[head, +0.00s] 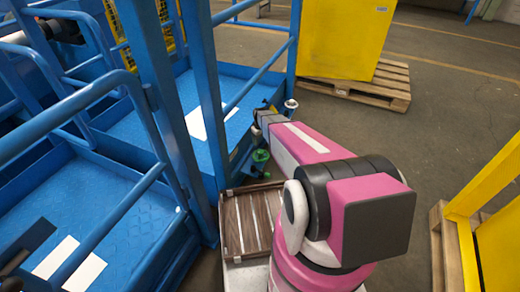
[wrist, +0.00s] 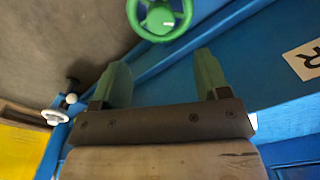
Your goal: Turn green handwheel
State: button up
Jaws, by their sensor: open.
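The green handwheel (wrist: 184,22) is at the top of the wrist view, cut off by the upper edge, with its spokes and hub partly visible. My gripper (wrist: 160,60) is open, its two greenish fingers apart with nothing between them. The handwheel lies beyond the fingertips, apart from them in the picture. In the head view the green handwheel (head: 261,156) shows small beside the blue frame, just below the end of my pink arm. My gripper's fingers cannot be made out clearly there.
Blue railings and platforms (head: 120,205) fill the left. A white wheel (wrist: 55,116) and small knobs sit left in the wrist view. A yellow block (head: 345,40) stands on a pallet (head: 385,85). Open floor lies right of my arm.

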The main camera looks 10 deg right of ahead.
aim_at(261, 152)
notch_tip(261, 152, down, 11)
jog(key=shift+r, duration=0.2)
dwell(0.3)
jog(key=c, duration=0.9)
